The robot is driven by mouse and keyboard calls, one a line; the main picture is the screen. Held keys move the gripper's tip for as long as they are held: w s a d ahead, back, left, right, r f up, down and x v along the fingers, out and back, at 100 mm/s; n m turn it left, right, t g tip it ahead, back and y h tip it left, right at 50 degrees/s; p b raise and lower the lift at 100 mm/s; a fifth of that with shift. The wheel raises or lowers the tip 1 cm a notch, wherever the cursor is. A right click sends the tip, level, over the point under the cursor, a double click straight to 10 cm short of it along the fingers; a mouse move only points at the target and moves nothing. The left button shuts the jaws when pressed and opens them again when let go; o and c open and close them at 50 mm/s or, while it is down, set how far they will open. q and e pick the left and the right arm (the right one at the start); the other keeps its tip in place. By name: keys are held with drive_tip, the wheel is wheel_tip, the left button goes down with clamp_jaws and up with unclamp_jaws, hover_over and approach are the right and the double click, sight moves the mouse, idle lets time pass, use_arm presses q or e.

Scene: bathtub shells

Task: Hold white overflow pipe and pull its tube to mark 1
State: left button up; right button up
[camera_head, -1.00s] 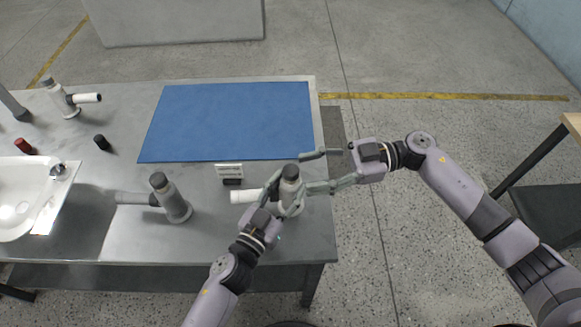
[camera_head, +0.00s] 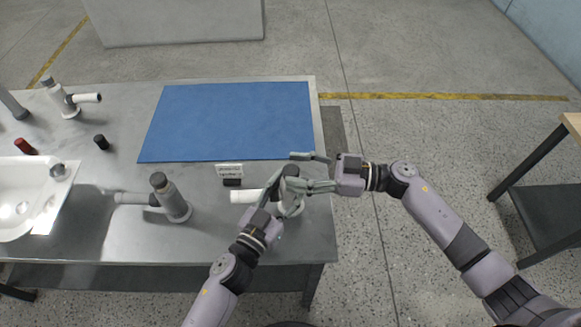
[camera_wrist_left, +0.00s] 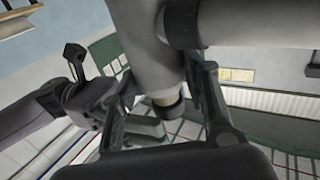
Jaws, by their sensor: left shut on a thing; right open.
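The white overflow pipe (camera_head: 246,196) stands near the table's front right corner. Its white side tube points left, and its dark-capped top (camera_head: 290,170) shows between my grippers. My left gripper (camera_head: 284,199) is shut on the pipe's body from the front. In the left wrist view the pale body (camera_wrist_left: 152,62) sits between the left gripper's fingers (camera_wrist_left: 160,100). My right gripper (camera_head: 288,170) is open and reaches in from the right, with its fingers at the pipe's top. I cannot tell whether they touch it. The marks on the tube are too small to make out.
A similar grey pipe (camera_head: 170,200) stands to the left, and another pipe (camera_head: 62,98) stands at the back left. A small sign (camera_head: 229,170) stands behind the held pipe. A blue mat (camera_head: 230,120) lies clear behind. A white basin (camera_head: 20,200) is at the left.

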drive_tip(key=shift+w+a, duration=0.15)
drive_tip(key=shift+a, duration=0.85)
clamp_jaws()
drive_tip(key=shift+r, duration=0.1)
